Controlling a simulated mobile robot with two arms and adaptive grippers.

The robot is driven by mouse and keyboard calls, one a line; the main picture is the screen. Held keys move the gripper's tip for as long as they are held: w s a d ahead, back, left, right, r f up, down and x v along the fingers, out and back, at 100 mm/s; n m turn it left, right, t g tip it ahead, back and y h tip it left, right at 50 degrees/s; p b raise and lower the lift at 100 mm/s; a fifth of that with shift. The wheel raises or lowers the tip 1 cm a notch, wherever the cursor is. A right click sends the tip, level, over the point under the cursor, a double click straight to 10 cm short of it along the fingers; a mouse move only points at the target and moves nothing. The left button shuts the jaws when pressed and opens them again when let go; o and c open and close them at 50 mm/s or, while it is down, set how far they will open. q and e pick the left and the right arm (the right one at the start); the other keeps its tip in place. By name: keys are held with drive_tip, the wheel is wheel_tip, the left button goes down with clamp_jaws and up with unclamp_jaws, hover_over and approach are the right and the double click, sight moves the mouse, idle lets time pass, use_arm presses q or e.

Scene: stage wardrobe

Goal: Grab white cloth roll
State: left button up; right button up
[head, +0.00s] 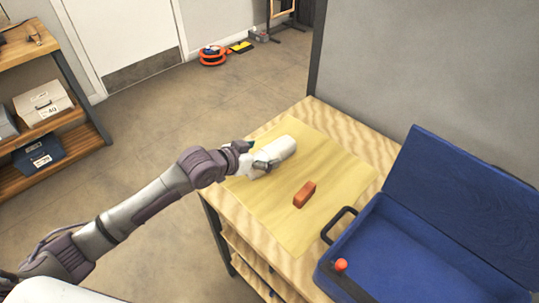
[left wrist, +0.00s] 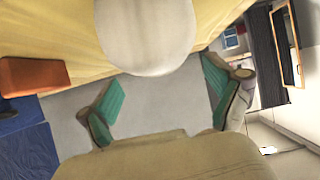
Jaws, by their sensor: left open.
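The white cloth roll (head: 281,150) lies on a yellow sheet (head: 318,150) on the wooden bench. My left gripper (head: 262,164) is at the near left end of the roll and hides part of it. In the left wrist view the roll (left wrist: 148,30) is at the top centre, with its rounded end facing the camera. The green-padded fingers of the left gripper (left wrist: 165,92) are spread apart, and the gap between them looks empty. Whether a finger touches the roll cannot be told. My right gripper is in neither view.
An orange-brown block (head: 304,194) lies right of the roll; it also shows in the left wrist view (left wrist: 32,75). An open blue case (head: 400,255) with a dark handle and an orange ball (head: 341,265) is at the right. A grey wall (head: 430,70) stands behind the bench.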

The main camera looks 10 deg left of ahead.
sight(266, 153)
use_arm(q)
drive_tip(key=x, duration=0.3)
drive_tip(key=shift+w+d+f, duration=0.1)
drive_tip(key=shift+w+f, duration=0.05)
drive_tip(key=shift+w, duration=0.1)
drive_tip(key=c, duration=1.3)
